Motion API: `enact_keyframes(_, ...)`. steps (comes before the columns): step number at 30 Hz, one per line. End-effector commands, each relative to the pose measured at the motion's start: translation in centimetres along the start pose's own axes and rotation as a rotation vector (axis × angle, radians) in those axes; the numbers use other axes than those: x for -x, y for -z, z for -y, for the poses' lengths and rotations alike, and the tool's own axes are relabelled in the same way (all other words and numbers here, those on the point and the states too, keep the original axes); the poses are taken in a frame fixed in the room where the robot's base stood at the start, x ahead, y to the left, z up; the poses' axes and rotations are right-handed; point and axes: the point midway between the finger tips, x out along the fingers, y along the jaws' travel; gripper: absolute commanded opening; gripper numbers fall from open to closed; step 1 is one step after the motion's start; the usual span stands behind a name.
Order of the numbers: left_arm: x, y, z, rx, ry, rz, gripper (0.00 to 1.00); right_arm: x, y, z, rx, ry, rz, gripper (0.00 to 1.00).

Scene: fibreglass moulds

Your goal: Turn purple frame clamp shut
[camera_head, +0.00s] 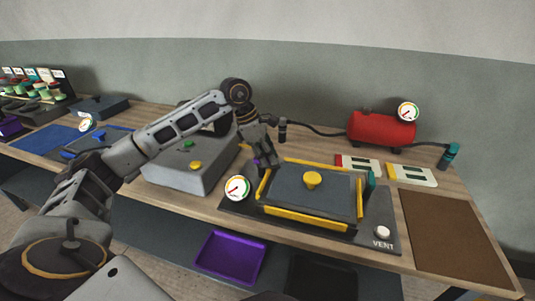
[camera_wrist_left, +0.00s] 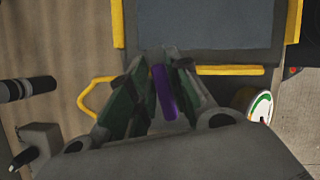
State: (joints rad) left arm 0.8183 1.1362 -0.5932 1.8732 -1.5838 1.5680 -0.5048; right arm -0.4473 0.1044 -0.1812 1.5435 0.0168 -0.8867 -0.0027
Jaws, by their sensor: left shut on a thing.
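The purple clamp (camera_wrist_left: 165,92) shows in the left wrist view as a purple bar between my left gripper's fingers. My left gripper (camera_wrist_left: 160,85) is shut on it. In the head view my left gripper (camera_head: 264,160) points down at the left back corner of the yellow-edged frame (camera_head: 310,219), with a bit of purple (camera_head: 257,161) at its fingers. The fingers hide most of the clamp, so its angle is hard to tell. My right gripper does not show.
A gauge (camera_head: 237,188) stands left of the frame and a white VENT button (camera_head: 383,232) at its front right. A red tank (camera_head: 381,129) and teal fitting (camera_head: 449,155) are behind. The brown mat (camera_head: 452,235) is bare.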

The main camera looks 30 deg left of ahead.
Motion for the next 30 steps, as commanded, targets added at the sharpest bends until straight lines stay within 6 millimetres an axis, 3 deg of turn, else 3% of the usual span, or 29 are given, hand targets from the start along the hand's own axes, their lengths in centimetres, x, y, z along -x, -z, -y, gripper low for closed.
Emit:
enact_keyframes(13,0.1,0.0,0.3,-0.196,0.079,0.0,0.0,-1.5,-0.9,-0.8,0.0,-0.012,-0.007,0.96)
enact_keyframes(29,0.1,0.1,0.4,-0.222,0.089,0.0,0.0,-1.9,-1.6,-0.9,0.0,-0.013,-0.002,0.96)
enact_keyframes(30,0.1,0.1,0.4,-0.222,0.088,-0.001,0.22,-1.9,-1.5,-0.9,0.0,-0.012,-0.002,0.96)
